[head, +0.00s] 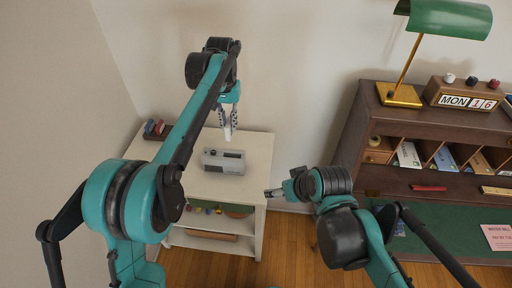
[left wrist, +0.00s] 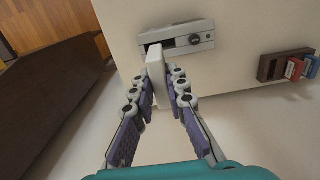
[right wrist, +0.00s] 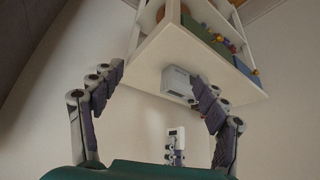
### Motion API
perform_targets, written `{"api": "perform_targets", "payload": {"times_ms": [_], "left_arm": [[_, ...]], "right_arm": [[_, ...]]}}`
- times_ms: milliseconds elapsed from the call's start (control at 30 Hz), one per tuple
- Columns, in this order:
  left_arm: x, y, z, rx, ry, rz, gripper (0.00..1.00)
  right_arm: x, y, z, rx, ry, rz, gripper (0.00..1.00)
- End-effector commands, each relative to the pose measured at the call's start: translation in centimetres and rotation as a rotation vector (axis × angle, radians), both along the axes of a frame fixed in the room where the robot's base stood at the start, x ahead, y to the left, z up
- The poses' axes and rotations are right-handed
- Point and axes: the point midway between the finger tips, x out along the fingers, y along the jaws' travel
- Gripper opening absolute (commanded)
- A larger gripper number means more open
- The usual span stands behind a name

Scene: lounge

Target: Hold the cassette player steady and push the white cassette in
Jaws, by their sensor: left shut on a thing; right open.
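The grey cassette player (head: 224,167) lies on the white shelf unit's top. In the left wrist view, the player (left wrist: 202,40) shows a dark slot and a round knob. My left gripper (head: 228,124) is shut on the white cassette (left wrist: 155,62) and holds it upright above the player, close to the slot. I cannot tell whether cassette and player touch. My right gripper (head: 272,193) is open and empty, off the shelf unit's right side. In the right wrist view, the player (right wrist: 177,80) shows beyond my right fingers, one finger partly covering its end.
A dark rack with red and blue cassettes (left wrist: 295,68) stands on the same white shelf unit (head: 258,150), at the back left. A brown desk (head: 350,130) with a green lamp (head: 450,18) stands at right. Bare floor lies between them.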

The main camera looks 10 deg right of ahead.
Motion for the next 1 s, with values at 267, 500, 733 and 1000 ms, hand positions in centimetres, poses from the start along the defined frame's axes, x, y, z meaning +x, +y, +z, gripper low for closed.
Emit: {"api": "perform_targets", "payload": {"times_ms": [267, 500, 733, 1000], "left_arm": [[0.0, 0.0, 0.0, 0.0, 0.0, 0.0, 0.0], [0.0, 0.0, -0.1, 0.0, 0.0, 0.0, 0.0], [0.0, 0.0, -0.1, 0.0, 0.0, 0.0, 0.0], [0.0, 0.0, -0.1, 0.0, 0.0, 0.001, 0.0]], "right_arm": [[6.1, 2.3, -0.3, 0.102, 0.04, 0.249, 0.74], [11.5, 3.6, -1.5, 0.205, -0.012, 0.489, 0.74], [16.1, 3.8, -3.5, 0.295, -0.143, 0.72, 0.74], [19.8, 2.9, -6.4, 0.366, -0.374, 0.954, 0.74]]}}
